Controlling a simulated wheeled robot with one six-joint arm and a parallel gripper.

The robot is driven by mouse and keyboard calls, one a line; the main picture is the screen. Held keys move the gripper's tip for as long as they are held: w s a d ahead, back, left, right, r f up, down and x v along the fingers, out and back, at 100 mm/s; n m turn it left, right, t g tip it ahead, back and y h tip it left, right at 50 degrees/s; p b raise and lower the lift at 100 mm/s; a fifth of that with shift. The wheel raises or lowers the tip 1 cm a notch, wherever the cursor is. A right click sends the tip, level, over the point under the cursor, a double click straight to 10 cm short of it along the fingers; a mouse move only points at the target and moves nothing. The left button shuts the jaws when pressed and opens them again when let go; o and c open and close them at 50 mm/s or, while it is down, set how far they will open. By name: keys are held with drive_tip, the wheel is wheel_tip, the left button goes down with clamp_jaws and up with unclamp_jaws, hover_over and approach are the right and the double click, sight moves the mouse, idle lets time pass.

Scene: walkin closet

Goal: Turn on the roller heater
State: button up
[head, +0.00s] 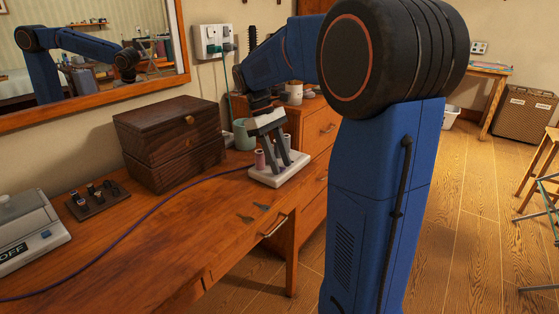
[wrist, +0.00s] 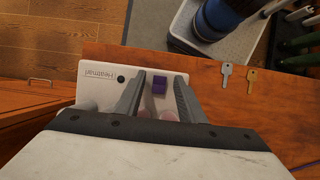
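The roller heater is a low white base (head: 262,180) with pinkish rollers, near the far end of the wooden desk. In the wrist view its white top (wrist: 92,88) carries printed lettering, a small black round spot (wrist: 121,78) and a purple block, possibly a switch (wrist: 159,86). My gripper (head: 275,160) is over the heater, pointing down. In the wrist view my gripper (wrist: 160,77) is open, with one finger on each side of the purple block. Contact with the block cannot be told. The rollers are partly hidden by the fingers and gripper body.
A dark wooden box (head: 172,140) stands left of the heater. Two keys (head: 254,212) lie on the desk in front. A purple cord (head: 150,222) runs along the desk. A white device reading OFF (head: 28,235) sits far left. A mirror (head: 90,55) hangs above.

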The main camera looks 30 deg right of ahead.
clamp_jaws()
drive_tip(key=shift+s+d+t+y, duration=0.15)
drive_tip(key=shift+s+t+y, duration=0.25)
drive_tip(key=shift+t, duration=1)
unclamp_jaws()
drive_tip(key=shift+r, duration=0.1)
